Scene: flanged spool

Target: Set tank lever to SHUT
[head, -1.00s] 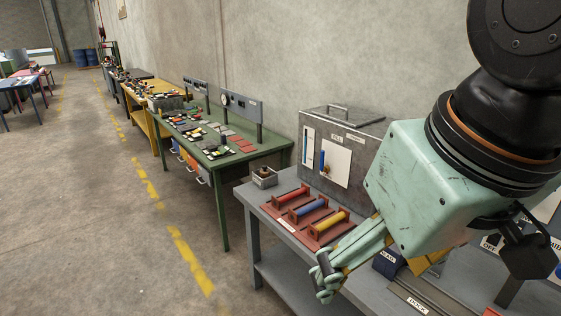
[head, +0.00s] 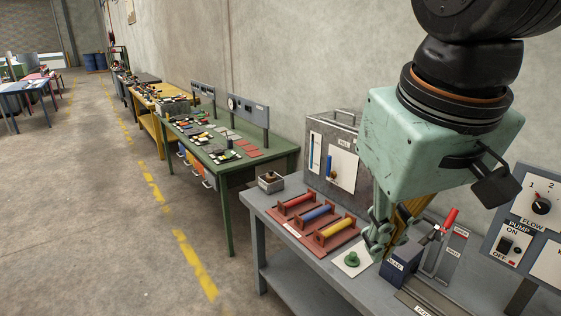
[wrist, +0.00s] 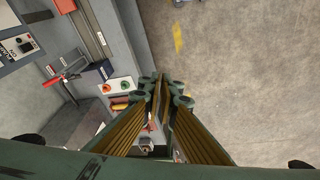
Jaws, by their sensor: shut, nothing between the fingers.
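A grey metal tank (head: 318,186) stands at the back of the bench, against the wall. My gripper arm partly covers the tank's right side. A red-handled lever (head: 449,220) stands farther right and also shows in the wrist view (wrist: 76,67). I cannot tell which SHUT mark belongs to which. My gripper (head: 376,252) is shut and empty, pointing down, right of and in front of the tank.
A red rack with red, blue and yellow spools (head: 312,218) lies left of my gripper. A green knob (head: 352,259) on a white plate and a dark blue box (head: 400,266) sit close to it. A control panel (head: 535,215) stands right. The floor aisle is free.

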